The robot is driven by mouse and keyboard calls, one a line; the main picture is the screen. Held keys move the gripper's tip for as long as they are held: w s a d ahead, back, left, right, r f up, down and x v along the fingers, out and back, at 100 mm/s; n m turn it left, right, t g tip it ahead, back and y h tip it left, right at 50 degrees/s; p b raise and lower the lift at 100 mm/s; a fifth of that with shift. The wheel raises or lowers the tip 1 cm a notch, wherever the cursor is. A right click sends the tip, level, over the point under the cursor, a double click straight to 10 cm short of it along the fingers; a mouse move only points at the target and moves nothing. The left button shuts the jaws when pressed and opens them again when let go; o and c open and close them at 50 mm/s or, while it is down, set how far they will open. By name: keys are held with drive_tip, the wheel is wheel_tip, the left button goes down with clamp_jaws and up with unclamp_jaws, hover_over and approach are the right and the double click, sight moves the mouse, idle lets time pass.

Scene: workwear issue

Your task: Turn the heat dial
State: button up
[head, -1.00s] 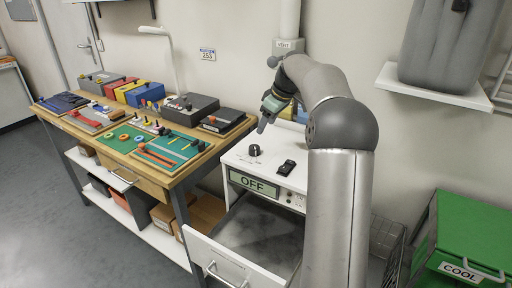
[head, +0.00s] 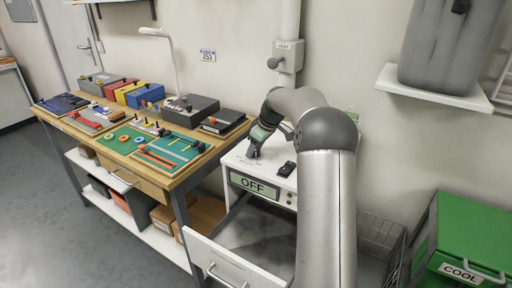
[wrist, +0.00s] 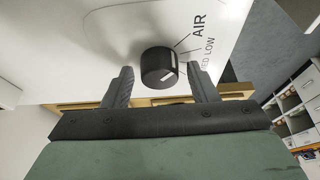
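The heat dial (wrist: 158,67) is a round black knob with a white mark on the white panel (wrist: 110,45) of a cabinet. Printed words beside it read "AIR" and, partly covered, "RED LOW". My gripper (wrist: 161,82) is open, with one finger on each side of the dial and a small gap showing at both sides. In the head view my gripper (head: 254,152) is down at the cabinet top and hides the dial. The display (head: 254,187) on the cabinet front reads "OFF".
A black switch (head: 287,169) sits on the panel right of my gripper. An open drawer (head: 222,258) juts out below. A workbench (head: 180,178) with trays and boxes stands at left. A green bin (head: 468,235) labelled "COOL" and a wire basket (head: 380,232) are at right.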

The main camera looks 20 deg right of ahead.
drive_tip(key=c, duration=0.8)
drive_tip(key=shift+o, duration=0.2)
drive_tip(key=m+h+b, duration=0.1)
drive_tip(key=m, duration=0.1)
drive_tip(key=shift+a+m+t, duration=0.1)
drive_tip(key=shift+m+t, duration=0.3)
drive_tip(key=m+h, duration=0.1)
drive_tip(key=m, duration=0.2)
drive_tip(key=shift+a+m, duration=0.15)
drive_tip(key=shift+m, duration=0.15)
drive_tip(key=m+h, duration=0.1)
drive_tip(key=m, duration=0.2)
drive_tip(key=m+h+p, duration=0.1)
drive_tip(key=m, duration=0.2)
drive_tip(key=shift+a+r+h, duration=0.1)
drive_tip(key=shift+a+h, duration=0.05)
drive_tip(key=shift+h, duration=0.25)
drive_tip(key=m+g, duration=0.1)
drive_tip(key=m, duration=0.1)
drive_tip(key=m+h+p, duration=0.1)
drive_tip(key=m, duration=0.2)
drive_tip(key=shift+w+g, duration=0.1)
drive_tip(key=shift+g, duration=0.3)
drive_tip(key=shift+m, duration=0.3)
